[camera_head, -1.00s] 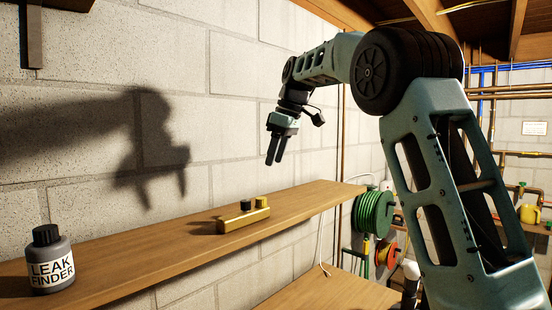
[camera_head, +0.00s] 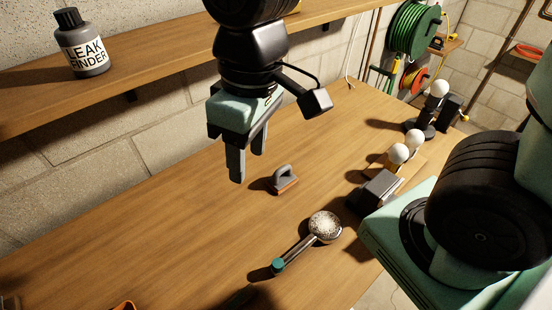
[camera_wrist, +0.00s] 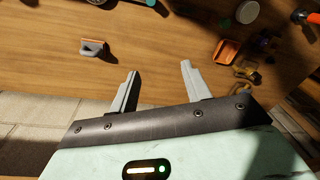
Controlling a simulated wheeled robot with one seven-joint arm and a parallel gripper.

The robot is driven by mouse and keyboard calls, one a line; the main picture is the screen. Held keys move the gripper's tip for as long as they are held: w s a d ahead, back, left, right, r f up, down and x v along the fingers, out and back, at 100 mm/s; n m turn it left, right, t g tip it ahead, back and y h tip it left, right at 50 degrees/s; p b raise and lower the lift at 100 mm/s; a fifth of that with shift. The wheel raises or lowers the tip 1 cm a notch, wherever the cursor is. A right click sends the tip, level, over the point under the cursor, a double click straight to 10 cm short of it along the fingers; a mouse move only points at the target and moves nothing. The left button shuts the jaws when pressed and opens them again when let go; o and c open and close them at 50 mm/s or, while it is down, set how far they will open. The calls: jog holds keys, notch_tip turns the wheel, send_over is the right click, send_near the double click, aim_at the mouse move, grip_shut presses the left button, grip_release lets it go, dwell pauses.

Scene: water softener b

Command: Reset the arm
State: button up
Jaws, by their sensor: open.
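My gripper (camera_head: 248,163) hangs pointing down over the wooden workbench (camera_head: 180,215) in the head view. Its two grey fingers are apart with nothing between them. In the wrist view my gripper (camera_wrist: 157,82) also shows open and empty above the wood. The arm is bent, with its wrist in front of the wall shelf (camera_head: 160,55) in the picture. A small grey-handled block with an orange-brown base (camera_head: 285,180) stands on the bench to the right of the fingers; it also shows in the wrist view (camera_wrist: 94,48).
A shower-head-like tool (camera_head: 322,228) lies on the bench. Round white bulbs (camera_head: 398,153) and a dark box (camera_head: 375,190) stand at the right. A leak finder bottle (camera_head: 82,45) is on the shelf. An orange item (camera_wrist: 228,52) lies right of the fingers in the wrist view.

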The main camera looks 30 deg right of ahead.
jog(key=s+d+f, duration=0.1)
jog(key=s+f, duration=0.2)
jog(key=s, duration=0.2)
jog(key=shift+s+h, duration=0.3)
jog(key=shift+s, duration=0.1)
jog(key=shift+f, duration=0.15)
notch_tip(320, 180, down, 7)
jog(key=b, duration=0.7)
jog(key=shift+d, duration=0.1)
